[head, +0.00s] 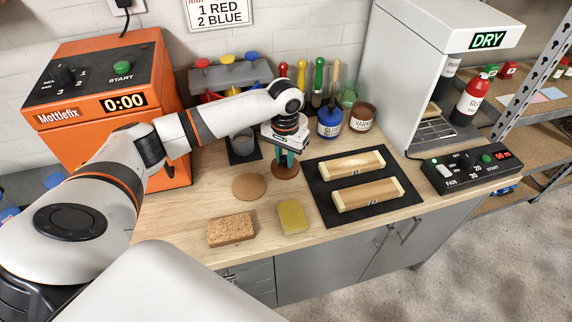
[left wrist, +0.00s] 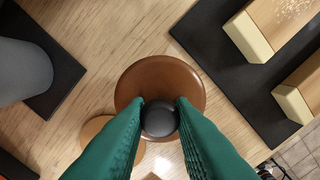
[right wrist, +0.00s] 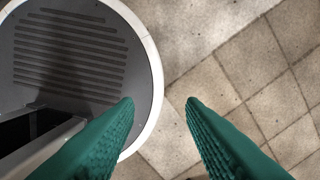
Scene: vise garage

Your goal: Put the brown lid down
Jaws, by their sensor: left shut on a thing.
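The brown lid (head: 285,172) is a round disc with a dark knob, low over the wooden bench. My left gripper (head: 286,159) is shut on the knob from above. In the left wrist view the green fingers (left wrist: 160,115) pinch the black knob, and the lid (left wrist: 150,75) spreads flat around it. I cannot tell if the lid touches the bench. A tan round disc (head: 249,187) lies just left of it and is partly covered by the lid in the left wrist view. My right gripper (right wrist: 159,100) is open and empty above the floor.
A black mat (head: 323,212) with two wooden blocks (head: 352,164) lies to the right. A sponge (head: 231,229) and a yellow block (head: 292,216) lie in front. A grey cup (head: 243,146) and the blue (head: 330,122) and brown (head: 361,117) jars stand behind.

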